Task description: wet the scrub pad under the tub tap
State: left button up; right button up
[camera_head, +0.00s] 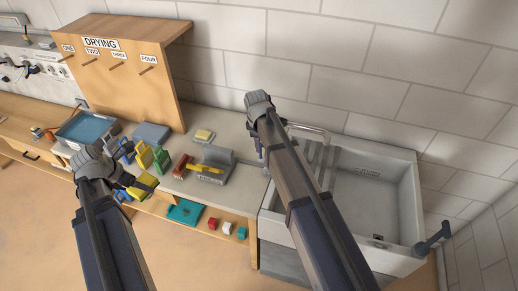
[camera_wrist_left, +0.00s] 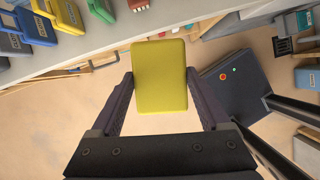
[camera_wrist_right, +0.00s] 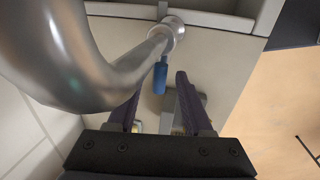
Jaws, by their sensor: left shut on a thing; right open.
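A yellow scrub pad (camera_wrist_left: 160,77) is between the fingers of my left gripper (camera_wrist_left: 160,95), which is shut on it. In the head view the pad (camera_head: 144,187) is beside the left gripper (camera_head: 112,172), in front of the counter. The tub (camera_head: 350,222) is a pale sink at the right. The metal tap (camera_wrist_right: 110,75) crosses the right wrist view; its spout (camera_head: 308,128) shows over the tub in the head view. My right gripper (camera_head: 260,132) is open at the tap. A blue tap handle (camera_wrist_right: 160,77) appears between its fingers (camera_wrist_right: 158,88); contact cannot be told.
A wooden board labelled DRYING (camera_head: 100,43) with numbered pegs stands at the back left. Coloured holders (camera_head: 150,155), a red brush (camera_head: 182,166) and a grey block with a yellow item (camera_head: 212,168) stand on the counter. A blue tray (camera_head: 85,130) is further left.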

jog(key=shift+f, duration=0.2)
grip_shut()
dwell(0.3)
jog(key=shift+s, duration=0.1)
dwell(1.0)
